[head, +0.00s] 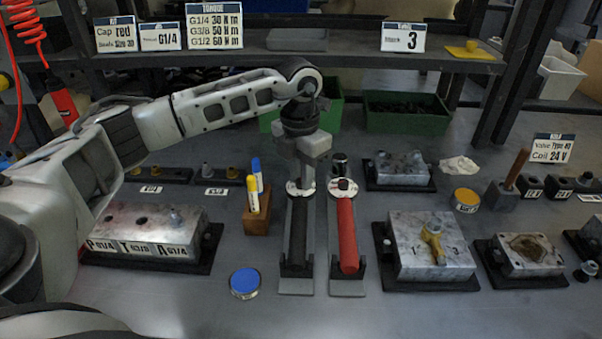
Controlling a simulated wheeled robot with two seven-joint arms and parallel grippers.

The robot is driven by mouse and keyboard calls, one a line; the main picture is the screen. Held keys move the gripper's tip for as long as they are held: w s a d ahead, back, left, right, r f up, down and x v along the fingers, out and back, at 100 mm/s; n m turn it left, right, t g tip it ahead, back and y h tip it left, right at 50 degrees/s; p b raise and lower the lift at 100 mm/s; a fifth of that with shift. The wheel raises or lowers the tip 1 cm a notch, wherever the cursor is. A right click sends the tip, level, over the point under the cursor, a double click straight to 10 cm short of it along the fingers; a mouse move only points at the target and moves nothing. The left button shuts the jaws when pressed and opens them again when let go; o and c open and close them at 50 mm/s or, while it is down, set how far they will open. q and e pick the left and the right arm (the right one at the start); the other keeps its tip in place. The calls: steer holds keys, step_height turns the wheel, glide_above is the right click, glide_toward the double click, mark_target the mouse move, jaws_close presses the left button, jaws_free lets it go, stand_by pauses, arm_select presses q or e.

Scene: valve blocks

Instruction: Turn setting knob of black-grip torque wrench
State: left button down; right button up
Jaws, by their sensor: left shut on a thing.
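The black-grip torque wrench (298,232) lies lengthwise on a grey stand in the middle of the bench, its grip toward me. My left gripper (301,182) comes down from above onto the far end of this wrench, at its pale round setting part. The gripper is shut there; the fingertips hide most of the knob. The red-grip torque wrench (346,235) lies parallel just to the right on its own stand, apart from the gripper. My right gripper is not in view.
A wooden marker holder (256,220) stands close left of the black-grip wrench. A blue-topped tin (244,282) sits in front. Green bins (405,114) stand behind. The front bench is mostly clear.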

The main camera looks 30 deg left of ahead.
mark_target(300, 180)
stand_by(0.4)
arm_select(q)
steer(key=c, duration=1.3)
jaws_free()
step_height(300, 180, up, 16)
steer(key=shift+a+r, duration=0.1)
steer(key=shift+a, duration=0.05)
